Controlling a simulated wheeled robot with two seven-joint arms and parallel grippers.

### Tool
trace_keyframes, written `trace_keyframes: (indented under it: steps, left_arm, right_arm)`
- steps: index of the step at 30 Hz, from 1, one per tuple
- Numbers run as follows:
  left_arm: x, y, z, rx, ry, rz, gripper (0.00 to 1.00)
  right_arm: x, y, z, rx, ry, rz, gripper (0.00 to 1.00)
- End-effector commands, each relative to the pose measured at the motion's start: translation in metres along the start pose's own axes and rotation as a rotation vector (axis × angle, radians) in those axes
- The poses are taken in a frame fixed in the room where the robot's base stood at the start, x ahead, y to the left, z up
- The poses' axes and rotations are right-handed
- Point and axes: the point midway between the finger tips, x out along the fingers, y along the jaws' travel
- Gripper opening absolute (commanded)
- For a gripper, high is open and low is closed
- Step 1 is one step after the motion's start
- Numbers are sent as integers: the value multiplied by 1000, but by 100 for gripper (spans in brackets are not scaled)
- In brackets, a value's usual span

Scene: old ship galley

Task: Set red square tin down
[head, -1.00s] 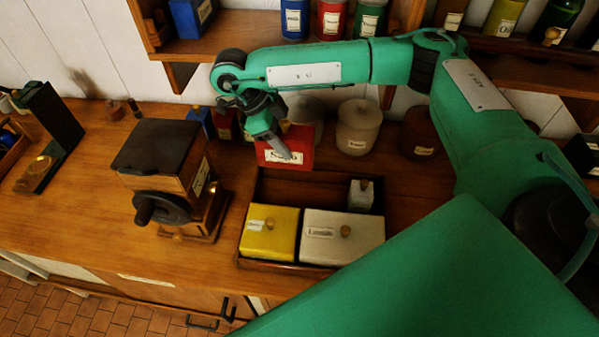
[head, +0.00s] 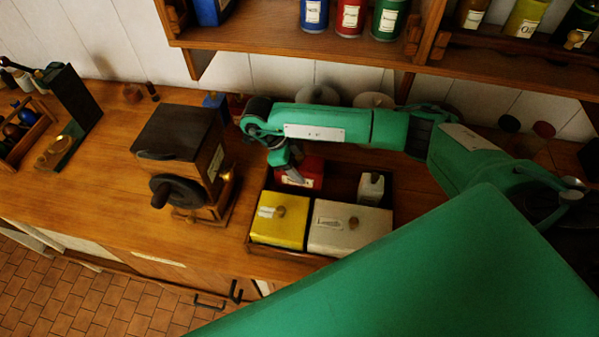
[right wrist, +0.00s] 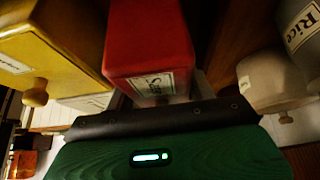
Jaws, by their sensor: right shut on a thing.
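The red square tin (head: 312,174) is at the back left of the wooden tray (head: 273,250), behind the yellow tin (head: 272,228). My right gripper (head: 294,173) is shut on it from above. In the right wrist view the tin (right wrist: 147,38) fills the middle, its label partly visible above the gripper's dark edge. I cannot tell whether its base touches the tray floor. My left gripper is not in view.
A cream tin (head: 345,232) stands at the tray's front right, and a small white tin (head: 371,188) behind it. A dark box grinder with a crank (head: 180,135) stands left of the tray. A shelf (head: 300,55) with jars hangs above.

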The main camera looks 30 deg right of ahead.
Motion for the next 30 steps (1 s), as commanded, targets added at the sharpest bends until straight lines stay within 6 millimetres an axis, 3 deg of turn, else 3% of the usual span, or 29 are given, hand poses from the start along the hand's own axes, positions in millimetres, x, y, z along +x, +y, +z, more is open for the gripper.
trace_keyframes:
  steps: [12,24,25,28,30]
  left_arm:
    - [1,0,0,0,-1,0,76]
    - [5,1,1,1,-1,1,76]
    - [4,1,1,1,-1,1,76]
    - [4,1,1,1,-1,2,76]
    - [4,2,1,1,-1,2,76]
  right_arm:
    - [31,0,18,1,0,2,23]
    - [36,0,20,1,0,0,23]
    - [35,0,20,0,0,0,58]
    - [34,0,19,0,1,0,76]
    - [34,0,19,0,1,0,76]
